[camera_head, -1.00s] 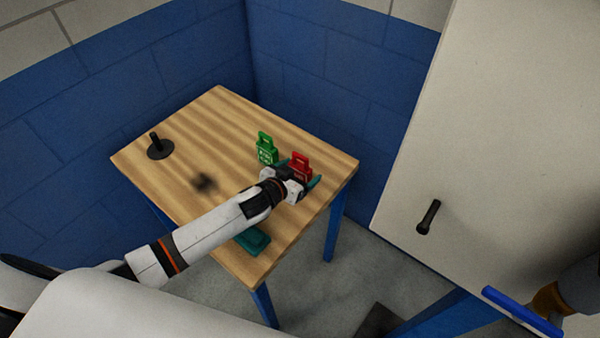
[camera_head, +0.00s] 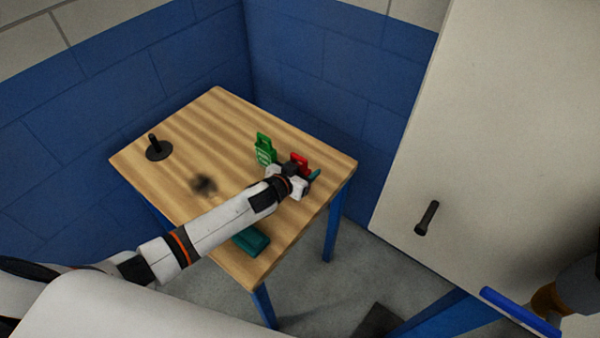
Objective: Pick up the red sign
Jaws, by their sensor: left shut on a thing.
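The red sign (camera_head: 299,160) stands on the wooden table (camera_head: 215,140) near its right corner. Only its upper part shows; my left gripper covers the rest. My left gripper (camera_head: 302,171) reaches in from the left and is shut on the red sign. One teal fingertip shows at the right of the sign. I cannot tell whether the sign is lifted off the table. My right gripper is not clearly in view.
A green sign (camera_head: 264,150) stands just left of the red one. A black peg on a round base (camera_head: 158,149) stands at the table's left. A teal block (camera_head: 251,241) lies near the front edge. A pale panel with a black handle (camera_head: 427,217) rises at the right.

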